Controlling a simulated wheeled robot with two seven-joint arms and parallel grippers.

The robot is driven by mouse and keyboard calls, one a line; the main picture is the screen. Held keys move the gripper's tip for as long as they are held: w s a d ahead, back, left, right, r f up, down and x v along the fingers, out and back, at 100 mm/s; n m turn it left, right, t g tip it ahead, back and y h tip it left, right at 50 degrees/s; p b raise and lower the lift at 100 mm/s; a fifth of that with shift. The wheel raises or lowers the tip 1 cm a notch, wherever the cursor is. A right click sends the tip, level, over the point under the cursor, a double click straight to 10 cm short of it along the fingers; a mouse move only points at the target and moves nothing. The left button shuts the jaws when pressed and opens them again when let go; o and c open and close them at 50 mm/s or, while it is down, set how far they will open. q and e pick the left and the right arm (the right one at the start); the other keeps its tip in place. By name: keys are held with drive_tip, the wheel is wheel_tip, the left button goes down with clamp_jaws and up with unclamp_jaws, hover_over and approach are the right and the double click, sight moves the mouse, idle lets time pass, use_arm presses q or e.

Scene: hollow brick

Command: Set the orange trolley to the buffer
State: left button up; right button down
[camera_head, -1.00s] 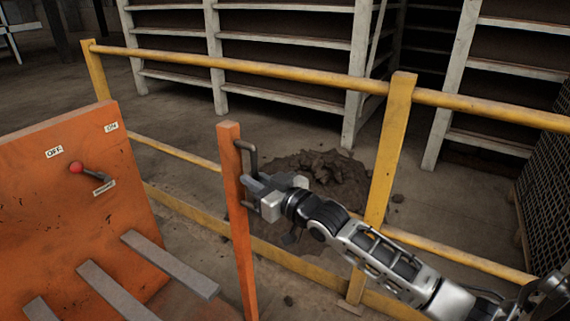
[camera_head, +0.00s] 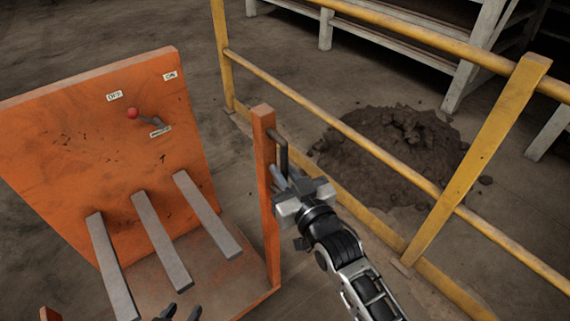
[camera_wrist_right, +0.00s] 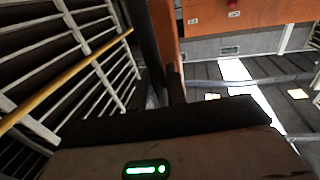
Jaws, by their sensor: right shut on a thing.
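The orange trolley (camera_head: 60,150) stands at the left of the head view. It has an upright panel with a red-knobbed lever (camera_head: 133,113), several grey bars (camera_head: 160,240) and an orange corner post (camera_head: 265,180). Its orange panel also shows at the top of the wrist view (camera_wrist_right: 250,14). My right gripper (camera_head: 288,186) is shut on the dark handle (camera_head: 283,150) of that post. My left gripper (camera_head: 181,313) shows only as dark fingertips at the bottom edge, apart and empty, in front of the bars. I cannot identify the buffer in these frames.
A yellow railing (camera_head: 330,125) runs close beside the trolley on the right. A dirt pile (camera_head: 395,150) lies behind it, with grey shelving (camera_head: 395,35) farther back. Bare floor (camera_head: 90,40) shows behind the trolley's panel.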

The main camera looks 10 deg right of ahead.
drive_tip(key=c, duration=1.5)
unclamp_jaws()
drive_tip(key=b+v, duration=0.1)
drive_tip(key=v, duration=1.5)
